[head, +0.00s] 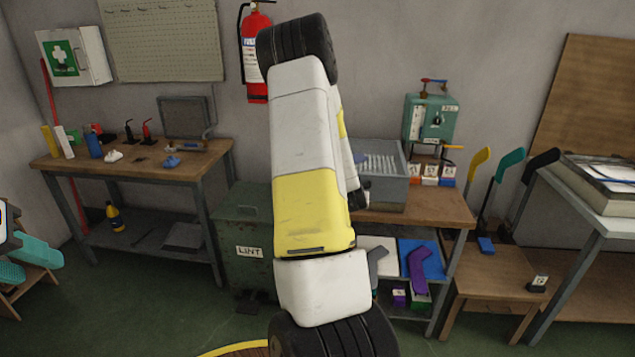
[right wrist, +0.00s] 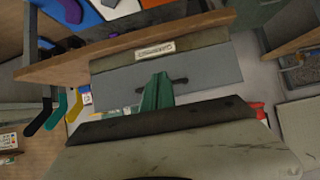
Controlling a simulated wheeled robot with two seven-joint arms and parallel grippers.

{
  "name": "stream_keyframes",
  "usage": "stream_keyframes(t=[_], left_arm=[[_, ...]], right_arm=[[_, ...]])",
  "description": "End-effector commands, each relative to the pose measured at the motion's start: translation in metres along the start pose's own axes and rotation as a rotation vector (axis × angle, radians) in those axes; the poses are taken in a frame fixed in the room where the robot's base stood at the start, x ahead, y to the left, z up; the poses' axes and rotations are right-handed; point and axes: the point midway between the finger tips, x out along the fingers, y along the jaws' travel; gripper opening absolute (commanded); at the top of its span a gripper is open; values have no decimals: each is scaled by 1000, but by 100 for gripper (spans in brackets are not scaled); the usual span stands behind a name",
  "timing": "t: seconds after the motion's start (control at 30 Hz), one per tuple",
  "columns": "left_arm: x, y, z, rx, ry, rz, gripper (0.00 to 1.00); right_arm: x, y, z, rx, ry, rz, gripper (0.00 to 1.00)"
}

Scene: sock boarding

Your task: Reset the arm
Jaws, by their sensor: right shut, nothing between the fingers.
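A large arm link of mine, white with a yellow band and black joints, stands across the middle of the head view. A small dark part, which looks like my right gripper (head: 362,193), shows beside it at the near edge of the grey box; its fingers are shut with nothing between them. A cut-off white and black part with a blue patch, likely my left gripper (head: 5,225), shows at the left edge; its fingers cannot be made out. The right wrist view faces the bench (right wrist: 95,65) upside down, with no object held there.
The wooden bench (head: 425,208) carries a grey box (head: 393,190) and a green press (head: 431,118). Yellow, teal and black sock forms stand right of it. A green LINT bin (head: 238,213) and a workbench (head: 190,165) stand left. Open floor lies at the front left.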

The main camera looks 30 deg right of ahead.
Motion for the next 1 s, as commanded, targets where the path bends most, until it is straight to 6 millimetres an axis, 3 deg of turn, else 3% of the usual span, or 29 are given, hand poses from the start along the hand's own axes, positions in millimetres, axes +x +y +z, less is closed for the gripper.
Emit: stream_keyframes(t=[0.13, 0.37, 0.47, 0.57, 0.77, 1.0], left_arm=[[0, 0, 0, 0, 0, 0, 36], [0, 0, 0, 0, 0, 0, 36], [0, 0, 0, 0, 0, 0, 36], [0, 0, 0, 0, 0, 0, 36], [0, 0, 0, 0, 0, 0, 36], [0, 0, 0, 0, 0, 0, 36]], right_arm=[[-5, 1, 10, 1, 0, 1, 0], [-7, -1, 10, 2, 1, -1, 0], [-15, -13, 4, 15, -14, -16, 0], [-35, -38, -7, 38, -53, -50, 0], [-110, -108, -28, 46, -178, -183, 0], [-234, -174, -36, -55, -313, -381, 0]])
